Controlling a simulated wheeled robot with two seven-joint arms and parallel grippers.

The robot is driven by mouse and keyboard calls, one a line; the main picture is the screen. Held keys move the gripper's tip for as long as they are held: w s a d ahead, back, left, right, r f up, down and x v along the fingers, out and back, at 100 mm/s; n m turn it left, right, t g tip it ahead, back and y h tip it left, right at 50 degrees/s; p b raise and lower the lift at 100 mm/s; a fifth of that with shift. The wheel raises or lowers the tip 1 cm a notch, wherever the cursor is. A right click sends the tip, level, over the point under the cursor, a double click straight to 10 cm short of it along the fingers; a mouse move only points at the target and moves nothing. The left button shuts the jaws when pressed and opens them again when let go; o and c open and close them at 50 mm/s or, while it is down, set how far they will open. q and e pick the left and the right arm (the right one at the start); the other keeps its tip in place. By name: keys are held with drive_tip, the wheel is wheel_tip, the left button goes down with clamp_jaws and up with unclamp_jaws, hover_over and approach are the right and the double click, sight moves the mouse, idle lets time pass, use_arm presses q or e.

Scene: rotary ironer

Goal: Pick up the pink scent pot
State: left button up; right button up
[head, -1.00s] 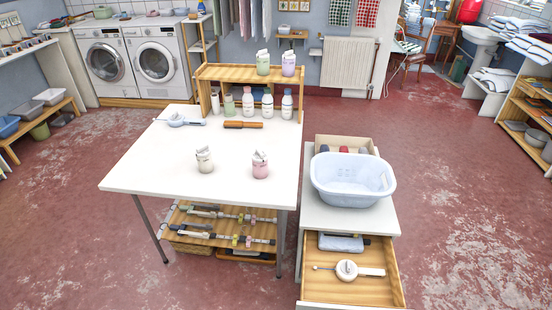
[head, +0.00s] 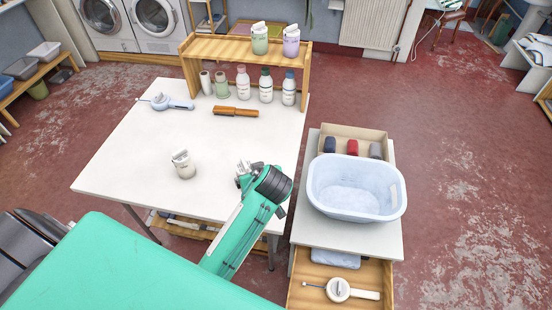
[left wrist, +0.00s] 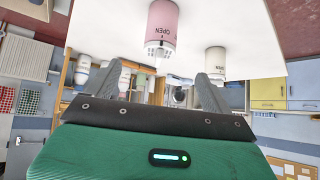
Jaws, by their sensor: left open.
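The pink scent pot (left wrist: 163,28) shows in the left wrist view, which looks upside down, just beyond my fingers and near their middle. It stands on the white table (head: 120,170). In the head view it is hidden behind my left gripper and wrist. My left gripper (left wrist: 158,88) is open, with nothing between its fingers. In the head view the left gripper (head: 244,176) is over the table's front right part. My right gripper is in neither view.
A cream pot (head: 183,165) stands left of my gripper. Behind are an orange-handled brush (head: 235,112), several bottles and a wooden shelf (head: 225,46) bearing a green and a lilac pot. At right, a blue basin (head: 355,188) stands on a cabinet above an open drawer (head: 310,298).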

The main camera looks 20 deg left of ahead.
sight(247, 170)
use_arm(q)
drive_tip(key=x, duration=0.2)
drive_tip(key=p+x, duration=0.1)
drive_tip(key=x, duration=0.1)
drive_tip(key=r+x, duration=0.1)
drive_tip(key=x, duration=0.2)
drive_tip(key=shift+w+a+f, duration=0.1)
drive_tip(key=shift+w+a, duration=0.25)
drive_tip(key=shift+w, duration=0.05)
drive_tip(key=shift+w+a+f+p, duration=0.15)
drive_tip(key=shift+a+f+p, duration=0.05)
drive_tip(key=shift+p, duration=0.2)
drive_tip(key=shift+w+a+f, duration=0.15)
drive_tip(key=shift+a+f, duration=0.05)
drive_tip(key=shift+a, duration=0.05)
drive_tip(key=p+x, duration=0.1)
drive_tip(key=x, duration=0.2)
drive_tip(key=shift+a+f+p, duration=0.1)
drive_tip(key=shift+p, duration=0.2)
drive_tip(key=shift+w+a+f, duration=0.2)
drive_tip(key=shift+f, duration=0.2)
drive_tip(key=c, duration=1.5)
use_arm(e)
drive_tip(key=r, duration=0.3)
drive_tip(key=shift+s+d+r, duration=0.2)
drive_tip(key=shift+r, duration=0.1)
use_arm(q)
drive_tip(key=shift+r, duration=0.1)
